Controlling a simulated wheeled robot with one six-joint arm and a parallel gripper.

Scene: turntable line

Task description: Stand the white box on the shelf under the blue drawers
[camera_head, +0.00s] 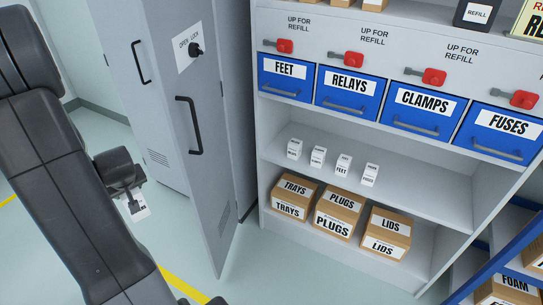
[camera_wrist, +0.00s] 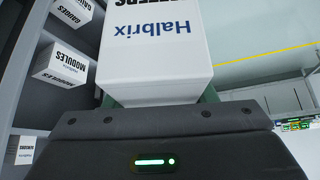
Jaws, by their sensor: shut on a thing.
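My gripper (camera_wrist: 160,100) is shut on a white box (camera_wrist: 155,50) with blue "Halbrix" lettering, upside down in the wrist view. A black word above it is cut off by the frame edge. In the head view my gripper (camera_head: 128,185) is at the left, in front of the grey cabinet and well away from the shelf; part of the white box (camera_head: 138,208) shows below it. The shelf (camera_head: 430,198) under the blue drawers (camera_head: 350,93) holds a row of several small white boxes (camera_head: 343,165), left of centre. Its right part is bare.
A grey cabinet door (camera_head: 185,120) stands between my arm and the shelf unit. Cardboard boxes (camera_head: 340,212) stand on the level below. A blue-edged rack (camera_head: 495,255) is at lower right. The wrist view shows white boxes (camera_wrist: 62,65) on other grey shelving.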

